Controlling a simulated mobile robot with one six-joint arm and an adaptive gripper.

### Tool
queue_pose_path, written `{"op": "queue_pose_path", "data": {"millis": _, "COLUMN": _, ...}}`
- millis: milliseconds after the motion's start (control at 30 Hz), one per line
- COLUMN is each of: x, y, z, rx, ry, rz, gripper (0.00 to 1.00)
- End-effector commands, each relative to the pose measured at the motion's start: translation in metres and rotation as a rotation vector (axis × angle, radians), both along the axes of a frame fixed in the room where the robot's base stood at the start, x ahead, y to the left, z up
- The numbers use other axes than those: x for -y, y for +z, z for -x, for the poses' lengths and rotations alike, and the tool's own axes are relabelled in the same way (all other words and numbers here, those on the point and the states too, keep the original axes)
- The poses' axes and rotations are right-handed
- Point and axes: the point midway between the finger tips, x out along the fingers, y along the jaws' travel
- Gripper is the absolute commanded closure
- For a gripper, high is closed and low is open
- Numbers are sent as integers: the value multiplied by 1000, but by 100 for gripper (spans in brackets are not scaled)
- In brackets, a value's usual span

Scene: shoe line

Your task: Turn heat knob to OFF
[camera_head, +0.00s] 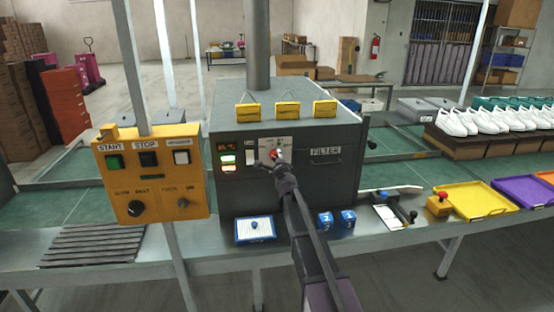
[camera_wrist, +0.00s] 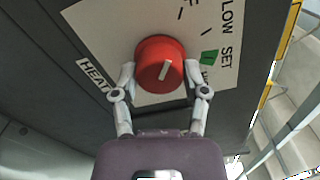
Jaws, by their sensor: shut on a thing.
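The red heat knob (camera_wrist: 160,55) sits on a white label plate (camera_wrist: 110,35) on the dark grey machine. In the wrist view, the two fingers of my gripper (camera_wrist: 160,72) close on it from left and right. A short white line on the knob's face is slightly tilted; I cannot tell which end marks the setting. The plate reads LOW and SET, with a partly cut-off word ending in F and a green mark (camera_wrist: 208,57). A HEAT label is at the left. In the head view, my gripper (camera_head: 277,165) reaches the machine's front and partly covers the knob (camera_head: 275,154).
The grey machine (camera_head: 340,185) has lit displays, a white switch (camera_head: 250,157) and a FILTER panel. A yellow control box (camera_head: 150,190) stands to the left.

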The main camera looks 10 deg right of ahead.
Motion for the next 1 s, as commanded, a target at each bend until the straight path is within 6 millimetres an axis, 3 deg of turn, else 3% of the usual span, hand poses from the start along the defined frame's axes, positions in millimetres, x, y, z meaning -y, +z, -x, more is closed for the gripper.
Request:
{"op": "queue_pose_path", "data": {"millis": 300, "x": 0, "y": 1, "z": -3, "rx": 1, "ry": -2, "rz": 101, "gripper": 90}}
{"op": "queue_pose_path", "data": {"millis": 700, "x": 1, "y": 1, "z": -3, "rx": 2, "ry": -4, "rz": 109, "gripper": 90}}
{"op": "queue_pose_path", "data": {"millis": 733, "x": 1, "y": 1, "z": -3, "rx": 2, "ry": -4, "rz": 109, "gripper": 36}}
{"op": "queue_pose_path", "data": {"millis": 800, "x": 1, "y": 1, "z": -3, "rx": 2, "ry": -4, "rz": 109, "gripper": 15}}
{"op": "queue_pose_path", "data": {"millis": 833, "x": 1, "y": 1, "z": -2, "rx": 2, "ry": -4, "rz": 109, "gripper": 7}}
{"op": "queue_pose_path", "data": {"millis": 1000, "x": 1, "y": 1, "z": -1, "rx": 1, "ry": -2, "rz": 108, "gripper": 7}}
